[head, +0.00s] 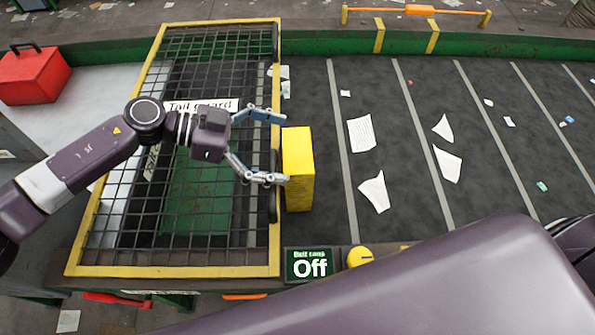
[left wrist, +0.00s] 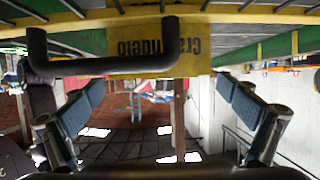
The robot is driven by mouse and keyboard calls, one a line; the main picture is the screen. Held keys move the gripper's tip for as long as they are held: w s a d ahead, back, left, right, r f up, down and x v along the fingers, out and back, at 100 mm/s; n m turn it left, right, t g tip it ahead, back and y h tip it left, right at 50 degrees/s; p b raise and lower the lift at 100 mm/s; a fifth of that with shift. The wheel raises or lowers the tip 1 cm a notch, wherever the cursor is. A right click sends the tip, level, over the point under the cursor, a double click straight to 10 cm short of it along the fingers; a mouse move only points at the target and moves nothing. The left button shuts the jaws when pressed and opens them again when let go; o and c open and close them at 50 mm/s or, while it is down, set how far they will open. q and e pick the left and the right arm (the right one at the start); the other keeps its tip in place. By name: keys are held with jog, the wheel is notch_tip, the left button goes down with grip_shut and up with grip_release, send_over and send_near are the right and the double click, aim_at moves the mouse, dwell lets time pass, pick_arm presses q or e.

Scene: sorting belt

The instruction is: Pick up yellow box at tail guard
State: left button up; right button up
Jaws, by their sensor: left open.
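The yellow box (head: 299,168) stands upright on the dark belt, close beside the right edge of the tail guard (head: 275,60), a mesh cover in a yellow frame. My left gripper (head: 285,149) is open over the guard's right edge, its fingers pointing at the box. The fingertips are at or near the box's left side; contact is unclear. In the left wrist view, the yellow box (left wrist: 150,66) with dark lettering shows ahead between the open fingers (left wrist: 160,88). A black handle (left wrist: 100,66) crosses in front of it. My right gripper is out of view.
A sign reading "Belt runs Off" (head: 309,264) and a yellow knob (head: 359,257) sit at the belt's front edge. Paper scraps (head: 361,134) lie on the belt right of the box. A red toolbox (head: 33,75) stands far left. My purple arm link covers the lower right.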

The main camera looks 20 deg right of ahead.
aim_at(294, 150)
pick_arm(q)
jog(key=shift+p+x, duration=0.4)
jog(key=shift+x, duration=1.35)
jog(key=c, duration=0.8)
